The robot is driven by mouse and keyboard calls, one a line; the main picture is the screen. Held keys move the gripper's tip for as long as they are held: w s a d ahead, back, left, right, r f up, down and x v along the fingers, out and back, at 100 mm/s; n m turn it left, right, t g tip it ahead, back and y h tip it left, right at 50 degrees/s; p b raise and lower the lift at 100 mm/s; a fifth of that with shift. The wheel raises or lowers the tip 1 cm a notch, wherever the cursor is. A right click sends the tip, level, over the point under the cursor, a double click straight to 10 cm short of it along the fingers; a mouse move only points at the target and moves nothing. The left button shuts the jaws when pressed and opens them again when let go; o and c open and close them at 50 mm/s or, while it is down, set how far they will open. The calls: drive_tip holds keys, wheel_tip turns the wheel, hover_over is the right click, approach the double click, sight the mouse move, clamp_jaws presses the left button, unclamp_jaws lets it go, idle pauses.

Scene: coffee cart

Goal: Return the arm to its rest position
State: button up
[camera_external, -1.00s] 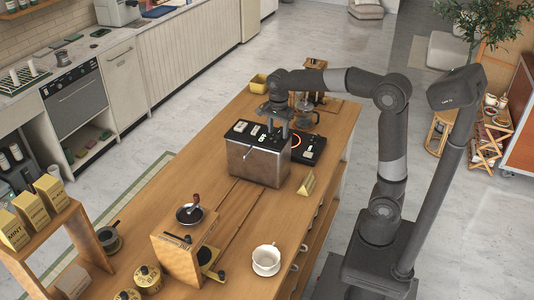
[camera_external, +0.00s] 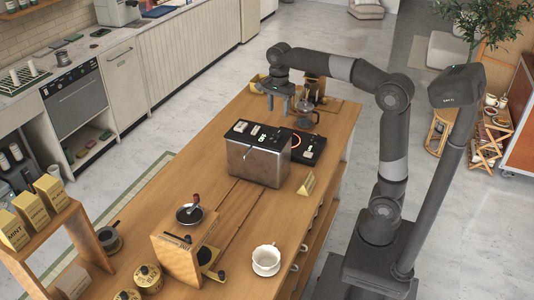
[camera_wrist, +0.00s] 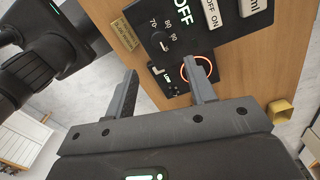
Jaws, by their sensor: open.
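My gripper (camera_external: 278,104) is open, with its fingers pointing down. Beyond the fingers the wrist view shows the hot plate's glowing orange ring (camera_wrist: 213,68) and the machine's black control panel (camera_wrist: 160,38).
A glass and metal pot (camera_external: 307,112) stands close to my gripper. A yellow bin (camera_external: 257,82) sits at the cart's far edge. Open floor lies around my base.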

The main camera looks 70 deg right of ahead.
drive_tip(key=s+a+f+n+t, duration=0.2)
drive_tip(key=s+f+n, duration=0.3)
drive_tip(key=s+n, duration=0.5)
drive_tip(key=s+a+f+n+t, duration=0.3)
drive_tip(key=s+a+f+n, duration=0.2)
drive_tip(key=s+n, duration=0.5)
drive_tip(key=shift+s+f+t, duration=0.3)
drive_tip(key=shift+s+f, duration=0.4)
drive_tip(key=shift+s, duration=0.2)
idle(1.3)
